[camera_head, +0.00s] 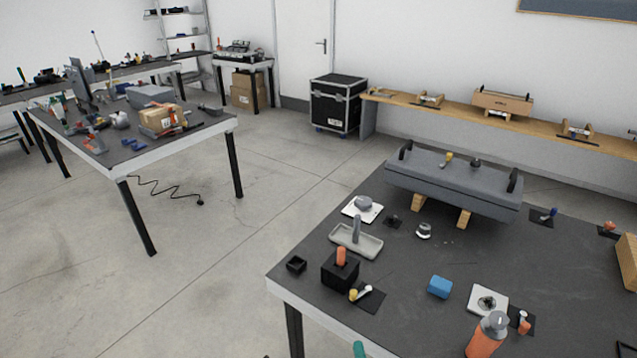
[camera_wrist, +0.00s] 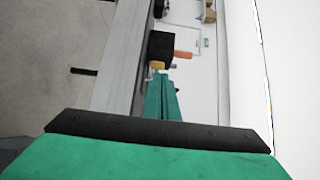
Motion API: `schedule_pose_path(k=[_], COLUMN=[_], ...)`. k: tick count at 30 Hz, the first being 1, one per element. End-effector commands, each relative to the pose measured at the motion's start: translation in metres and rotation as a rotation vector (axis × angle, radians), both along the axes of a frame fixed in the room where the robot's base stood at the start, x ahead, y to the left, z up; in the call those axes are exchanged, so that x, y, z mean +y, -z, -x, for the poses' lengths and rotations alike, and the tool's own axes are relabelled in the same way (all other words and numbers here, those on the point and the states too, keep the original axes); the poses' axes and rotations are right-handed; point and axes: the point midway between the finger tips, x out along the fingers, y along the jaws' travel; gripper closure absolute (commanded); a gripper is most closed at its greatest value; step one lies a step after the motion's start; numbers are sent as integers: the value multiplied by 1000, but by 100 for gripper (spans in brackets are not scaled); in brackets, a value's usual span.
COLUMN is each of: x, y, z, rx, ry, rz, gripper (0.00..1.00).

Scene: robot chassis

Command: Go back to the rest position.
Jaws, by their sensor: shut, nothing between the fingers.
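My gripper (camera_wrist: 162,78) shows in the wrist view as slim green fingers that lie together, with nothing between them. Its black and green body fills the bottom of that view. A green tip that looks like part of my gripper (camera_head: 359,349) shows at the bottom edge of the head view, in front of the near table (camera_head: 310,215). Beyond the fingers in the wrist view is a black block (camera_wrist: 160,46) with an orange handle (camera_wrist: 183,54). The same black block (camera_head: 340,272) stands near the table's front left edge in the head view. Most of my arm is hidden.
The near table carries a grey chassis (camera_head: 455,184) on wooden blocks, a grey tray (camera_head: 356,243), a blue block (camera_head: 439,287) and an orange bottle-like thing (camera_head: 487,338) at the front. A second table (camera_head: 130,165) stands left. Open floor (camera_head: 210,265) lies between them.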

Motion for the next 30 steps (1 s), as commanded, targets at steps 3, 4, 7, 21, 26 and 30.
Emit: schedule_pose_path(k=[3,4,7,21,26,30], x=[9,11,22,70,87,105], y=[11,15,34,52,29,1], z=[11,16,42,195,240,273], rx=[30,44,103,287,279,244], ry=[1,4,20,14,-25,-68], rz=[42,62,168,854,1090,1287], gripper=[100,100,100,100,100,100])
